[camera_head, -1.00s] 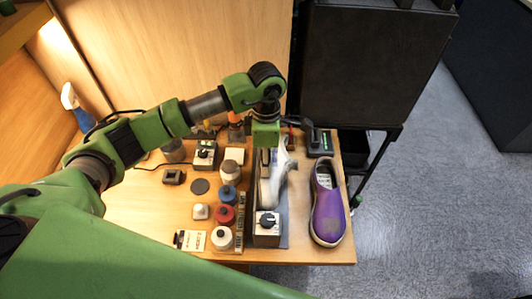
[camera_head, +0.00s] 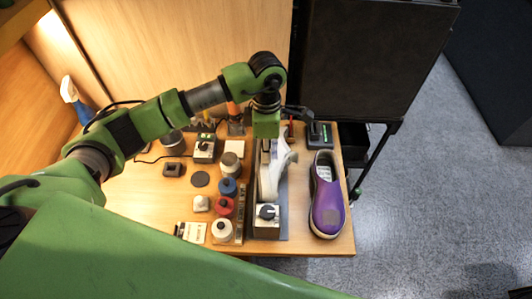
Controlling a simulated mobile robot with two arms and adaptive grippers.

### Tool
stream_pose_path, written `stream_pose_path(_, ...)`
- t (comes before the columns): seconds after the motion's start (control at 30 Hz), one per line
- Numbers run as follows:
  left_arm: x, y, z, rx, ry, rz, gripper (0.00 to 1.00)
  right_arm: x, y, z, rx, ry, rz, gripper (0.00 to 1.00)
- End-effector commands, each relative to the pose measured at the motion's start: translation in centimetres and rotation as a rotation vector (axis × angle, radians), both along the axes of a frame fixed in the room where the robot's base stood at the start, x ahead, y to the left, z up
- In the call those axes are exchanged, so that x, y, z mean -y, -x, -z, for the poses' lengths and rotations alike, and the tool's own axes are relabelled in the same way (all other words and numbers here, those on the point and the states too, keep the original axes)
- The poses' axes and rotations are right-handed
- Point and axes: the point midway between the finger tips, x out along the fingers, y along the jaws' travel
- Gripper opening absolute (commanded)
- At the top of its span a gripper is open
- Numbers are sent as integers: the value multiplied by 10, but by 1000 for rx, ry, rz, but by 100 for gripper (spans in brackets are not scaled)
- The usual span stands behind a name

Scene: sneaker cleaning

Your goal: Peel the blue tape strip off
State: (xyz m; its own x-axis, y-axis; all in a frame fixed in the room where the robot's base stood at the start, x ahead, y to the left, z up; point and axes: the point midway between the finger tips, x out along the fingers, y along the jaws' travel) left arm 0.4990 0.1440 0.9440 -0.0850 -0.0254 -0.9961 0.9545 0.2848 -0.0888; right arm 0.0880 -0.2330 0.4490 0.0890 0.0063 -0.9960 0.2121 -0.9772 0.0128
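My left gripper (camera_head: 266,143) points down over the far end of a dark stand on the wooden table (camera_head: 310,245). Below it a white sneaker (camera_head: 270,180) stands in the stand, seen from above. A pale flap (camera_head: 285,162) sticks out to the sneaker's right. The gripper's fingers are hidden by its green body and wrist, so I cannot tell if they hold anything. I cannot make out a blue tape strip. A purple shoe (camera_head: 327,205) lies right of the stand. My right gripper is not in view.
Left of the stand are jars with blue (camera_head: 228,186), red (camera_head: 224,207) and white lids (camera_head: 223,230). A control box with a black knob (camera_head: 267,212) is at the stand's near end. A dark cabinet (camera_head: 370,60) rises behind the table's right side.

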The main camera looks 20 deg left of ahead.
Motion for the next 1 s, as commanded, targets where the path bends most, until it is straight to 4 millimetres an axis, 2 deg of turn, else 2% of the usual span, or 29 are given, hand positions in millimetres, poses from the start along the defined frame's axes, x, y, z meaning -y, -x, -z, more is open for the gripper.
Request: stream_pose_path(1.0,3,-3,-21,0,0,0,0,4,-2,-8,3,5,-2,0)
